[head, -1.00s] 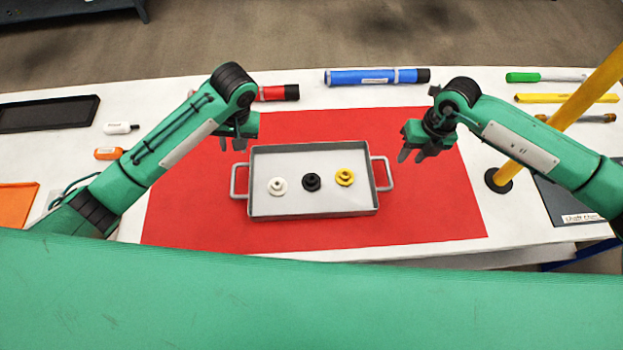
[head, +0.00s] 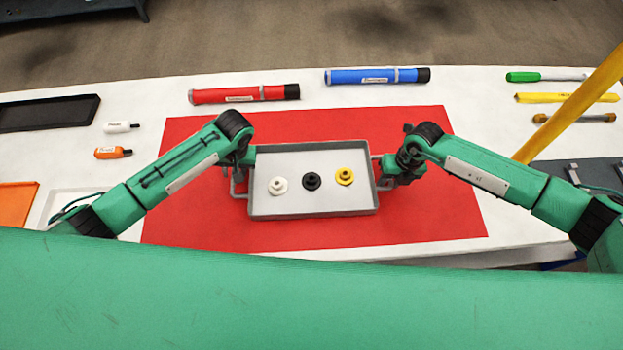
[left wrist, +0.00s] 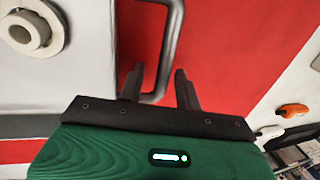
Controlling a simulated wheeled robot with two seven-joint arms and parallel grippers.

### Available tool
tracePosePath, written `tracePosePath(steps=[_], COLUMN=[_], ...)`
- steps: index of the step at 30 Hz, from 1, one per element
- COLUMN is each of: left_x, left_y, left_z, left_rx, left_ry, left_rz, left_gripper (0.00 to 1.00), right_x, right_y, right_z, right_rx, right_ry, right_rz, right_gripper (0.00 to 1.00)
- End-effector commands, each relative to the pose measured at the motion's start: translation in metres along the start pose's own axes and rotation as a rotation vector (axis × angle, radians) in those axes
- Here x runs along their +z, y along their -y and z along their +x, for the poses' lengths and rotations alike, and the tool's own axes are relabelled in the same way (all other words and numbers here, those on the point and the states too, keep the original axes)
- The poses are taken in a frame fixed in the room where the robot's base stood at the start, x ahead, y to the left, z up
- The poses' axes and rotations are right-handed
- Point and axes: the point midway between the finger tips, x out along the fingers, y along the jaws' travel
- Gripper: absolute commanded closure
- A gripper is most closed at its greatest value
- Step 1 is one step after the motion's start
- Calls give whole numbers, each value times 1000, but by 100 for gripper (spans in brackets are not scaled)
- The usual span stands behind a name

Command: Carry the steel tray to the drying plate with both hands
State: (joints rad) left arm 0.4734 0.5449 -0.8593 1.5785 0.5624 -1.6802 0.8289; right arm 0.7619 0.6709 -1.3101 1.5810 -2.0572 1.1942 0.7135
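The steel tray (head: 312,208) lies on the red mat with a white, a black and a yellow part in it. My left gripper (head: 240,174) is at the tray's left handle (head: 232,188). In the left wrist view the left gripper (left wrist: 158,86) is open, its two fingers on either side of the handle bar (left wrist: 168,45), with a gap visible. My right gripper (head: 386,178) is at the tray's right handle, which it mostly hides; its finger opening cannot be made out. No plate can be surely identified as the drying plate.
A red mat (head: 300,238) surrounds the tray. Red (head: 245,94) and blue (head: 377,76) tubes lie behind it. A black tray (head: 48,113) is far left, a dark plate (head: 550,172) right. A yellow pole (head: 570,100) slants up at the right.

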Motion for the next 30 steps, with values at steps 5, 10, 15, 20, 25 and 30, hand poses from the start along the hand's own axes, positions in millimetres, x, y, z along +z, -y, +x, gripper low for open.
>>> tracePosePath(steps=[5, 10, 15, 20, 25, 30], left_x=[0, 0, 0, 0, 0, -1], left_y=[0, 0, 0, 0, 0, 2], left_z=[0, 0, 0, 0, -2, -7], left_rx=[0, 0, 0, 0, 0, 0], left_ry=[0, 0, 0, 0, -1, -1], left_rz=[0, 0, 0, 0, 0, 0], left_gripper=[66, 86, 100, 100, 100, 100], right_x=[0, 0, 0, 0, 0, 0], right_y=[0, 0, 0, 0, 0, -1], right_z=[0, 0, 0, 0, -1, -7], right_rx=[0, 0, 0, 0, 0, 0], right_ry=[0, 0, 0, 0, 1, 1], right_rz=[0, 0, 0, 0, 0, 0], right_gripper=[67, 86, 100, 100, 100, 100])
